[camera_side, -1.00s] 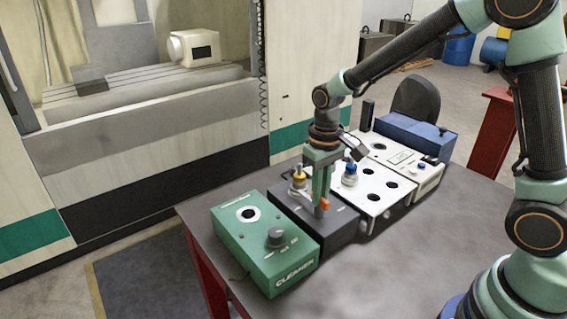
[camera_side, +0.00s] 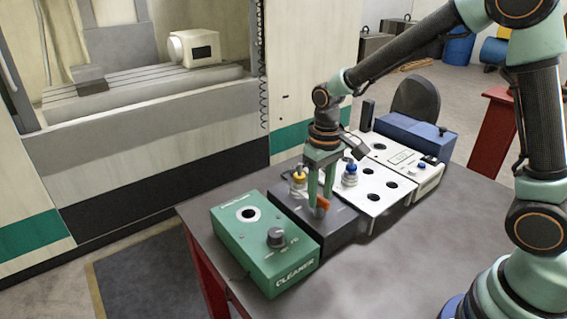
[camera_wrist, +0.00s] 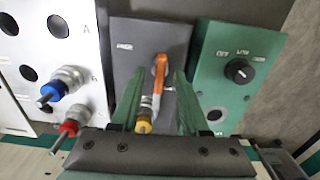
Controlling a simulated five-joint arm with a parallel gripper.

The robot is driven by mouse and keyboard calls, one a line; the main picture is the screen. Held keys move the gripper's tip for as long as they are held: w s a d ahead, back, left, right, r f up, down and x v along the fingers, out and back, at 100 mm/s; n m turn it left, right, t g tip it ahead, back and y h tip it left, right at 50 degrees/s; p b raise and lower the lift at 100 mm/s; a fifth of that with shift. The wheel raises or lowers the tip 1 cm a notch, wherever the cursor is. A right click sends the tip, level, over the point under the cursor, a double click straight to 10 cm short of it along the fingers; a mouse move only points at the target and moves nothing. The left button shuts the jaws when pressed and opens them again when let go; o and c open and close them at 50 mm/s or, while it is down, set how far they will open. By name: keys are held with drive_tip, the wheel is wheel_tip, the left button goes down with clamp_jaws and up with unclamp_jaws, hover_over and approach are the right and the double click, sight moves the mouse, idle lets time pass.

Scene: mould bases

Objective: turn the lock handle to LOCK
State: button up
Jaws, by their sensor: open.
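The orange lock handle (camera_side: 322,207) stands on top of the dark grey box (camera_side: 345,226). In the wrist view the handle (camera_wrist: 160,72) lies nearly lengthwise in the picture, slightly tilted. My gripper (camera_side: 320,198) points down over it and is open. In the wrist view its two green fingers (camera_wrist: 158,80) are on either side of the handle, with a gap showing on both sides. The white marks on the grey box (camera_wrist: 124,47) are too small to read for sure.
A yellow-topped fitting (camera_side: 299,174) stands on the grey box close behind my fingers. The green cleaner box (camera_side: 262,262) with a black knob (camera_side: 276,238) is on the left. A white plate (camera_side: 385,205) with a blue fitting (camera_side: 350,170) is on the right. The front table is clear.

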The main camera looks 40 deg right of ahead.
sight(323, 198)
wheel_tip(323, 198, up, 12)
idle(0.5)
drive_tip(key=shift+r, duration=0.15)
drive_tip(key=s+d+r+t, duration=0.1)
drive_tip(key=s+d+t, duration=0.1)
drive_tip(key=s, duration=0.3)
drive_tip(key=s+d+t, duration=0.2)
drive_tip(key=s+t, duration=0.1)
drive_tip(key=s, duration=0.2)
drive_tip(key=shift+s+r+t, duration=0.25)
drive_tip(key=shift+r+t, duration=0.05)
drive_tip(key=shift+r, duration=0.1)
idle(0.5)
